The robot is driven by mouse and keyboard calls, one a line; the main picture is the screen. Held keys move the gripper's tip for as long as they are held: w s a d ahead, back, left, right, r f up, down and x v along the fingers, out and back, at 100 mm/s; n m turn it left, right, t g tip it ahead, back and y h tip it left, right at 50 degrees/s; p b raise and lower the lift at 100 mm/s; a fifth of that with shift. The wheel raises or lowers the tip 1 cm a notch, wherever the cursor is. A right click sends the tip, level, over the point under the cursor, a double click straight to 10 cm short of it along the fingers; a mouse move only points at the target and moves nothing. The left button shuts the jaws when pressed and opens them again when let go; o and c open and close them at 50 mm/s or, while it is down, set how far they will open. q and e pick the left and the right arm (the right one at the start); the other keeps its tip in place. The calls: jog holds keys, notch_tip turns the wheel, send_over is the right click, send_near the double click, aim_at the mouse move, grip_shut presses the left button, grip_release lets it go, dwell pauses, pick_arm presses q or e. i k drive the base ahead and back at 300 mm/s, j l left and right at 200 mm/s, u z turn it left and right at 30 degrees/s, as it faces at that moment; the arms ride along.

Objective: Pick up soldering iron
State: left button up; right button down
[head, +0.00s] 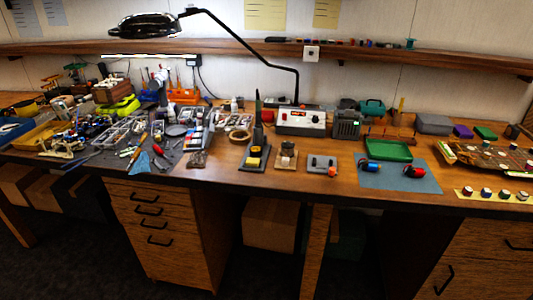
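A dark, slim upright tool that looks like the soldering iron (258,110) stands in a stand (259,138) near the middle of the workbench. A yellow pad (254,162) lies on the base at the front of this stand. A white station box (301,119) with a red display sits behind and to the right of it. The exact shape of the iron is too small to make out. Neither of my grippers is in view, and nothing touches the iron or its stand.
The wooden workbench (228,178) is crowded with tools and parts trays on the left. A black lamp (145,26) arches over the back. A green tray (387,150) and blue mat (398,177) lie to the right. Drawers stand below; the dark floor in front is clear.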

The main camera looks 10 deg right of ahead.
aim_at(258, 124)
jog(key=i+l+u, duration=0.4)
jog(key=l, duration=0.2)
jog(key=i+l+u, duration=0.15)
jog(key=l, duration=0.2)
jog(key=i, duration=0.05)
